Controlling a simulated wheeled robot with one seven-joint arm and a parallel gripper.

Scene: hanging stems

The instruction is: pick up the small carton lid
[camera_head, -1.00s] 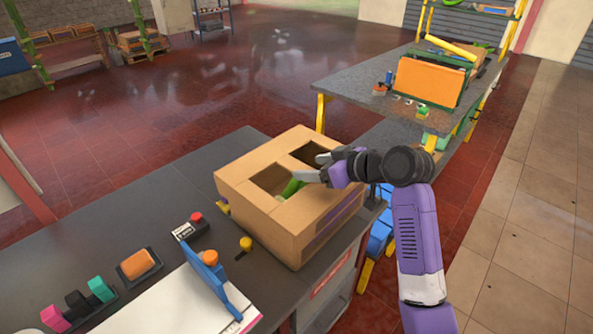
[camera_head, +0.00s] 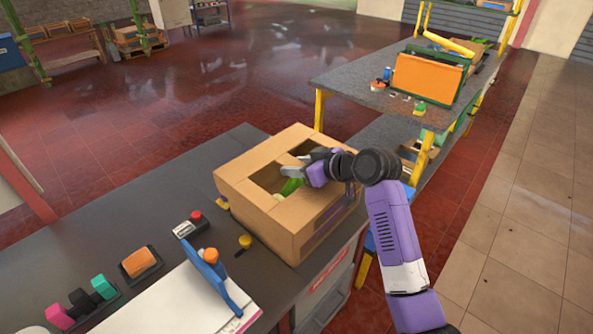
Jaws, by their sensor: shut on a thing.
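A brown carton (camera_head: 258,225) stands on the dark table near its right end. The small carton lid (camera_head: 310,214) appears to be its brown top, which has two square openings with a bar between them. A green thing (camera_head: 291,187) shows inside the near opening. My gripper (camera_head: 290,172) comes in from the right, low over the carton top, with its fingertips at the bar between the openings. It is shut on what looks like this bar of the lid. The fingers and wrist hide part of the bar and the far opening, so the exact contact is hard to see.
A second table (camera_head: 350,88) with an orange panel stands behind right. Open floor lies beyond.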

